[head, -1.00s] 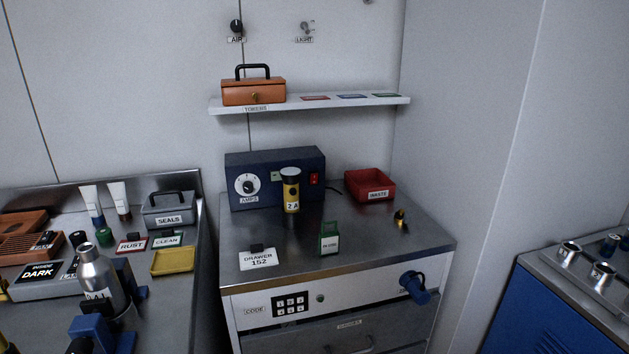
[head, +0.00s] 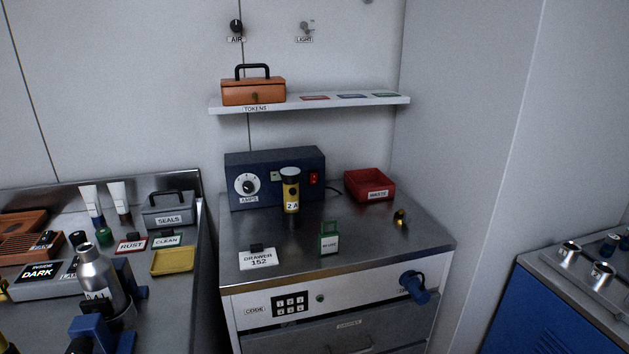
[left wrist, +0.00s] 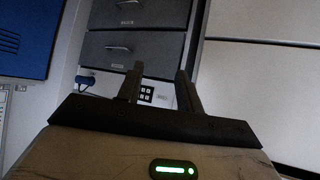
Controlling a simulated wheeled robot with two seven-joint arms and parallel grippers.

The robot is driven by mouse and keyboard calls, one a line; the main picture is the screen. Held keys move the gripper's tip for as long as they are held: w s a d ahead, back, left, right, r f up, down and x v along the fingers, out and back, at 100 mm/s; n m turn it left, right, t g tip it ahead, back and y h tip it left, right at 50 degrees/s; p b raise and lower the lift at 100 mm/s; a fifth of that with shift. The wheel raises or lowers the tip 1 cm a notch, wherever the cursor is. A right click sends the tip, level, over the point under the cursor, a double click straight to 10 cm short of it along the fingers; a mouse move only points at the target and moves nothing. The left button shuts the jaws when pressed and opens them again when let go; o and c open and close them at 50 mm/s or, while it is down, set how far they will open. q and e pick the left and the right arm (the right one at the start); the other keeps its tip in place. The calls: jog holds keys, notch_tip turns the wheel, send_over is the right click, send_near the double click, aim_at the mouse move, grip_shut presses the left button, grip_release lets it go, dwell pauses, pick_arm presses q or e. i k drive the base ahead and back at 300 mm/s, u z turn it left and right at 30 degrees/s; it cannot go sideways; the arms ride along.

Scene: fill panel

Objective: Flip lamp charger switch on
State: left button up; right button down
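The lamp charger is a dark blue box (head: 275,166) at the back of the steel-topped cabinet in the head view. Its white AMPS dial (head: 247,185) is on the left of its face. A red switch (head: 313,178) is on the right of its face; its position is too small to tell. A yellow lamp labelled 2 A (head: 290,192) stands upright in front of the charger. My left gripper (left wrist: 160,80) shows in the left wrist view with its two fingers apart and nothing between them, away from the charger. My right gripper is in neither view.
On the cabinet top are a red waste bin (head: 369,184), a green tag block (head: 329,239), a DRAWER 152 card (head: 258,259) and a small brass item (head: 401,218). A shelf (head: 350,104) hangs above. A cluttered counter (head: 165,325) stands left.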

aim_at(313, 176)
jog(key=z, duration=1.65)
jog(key=i, duration=1.05)
jog(key=u, duration=2.55)
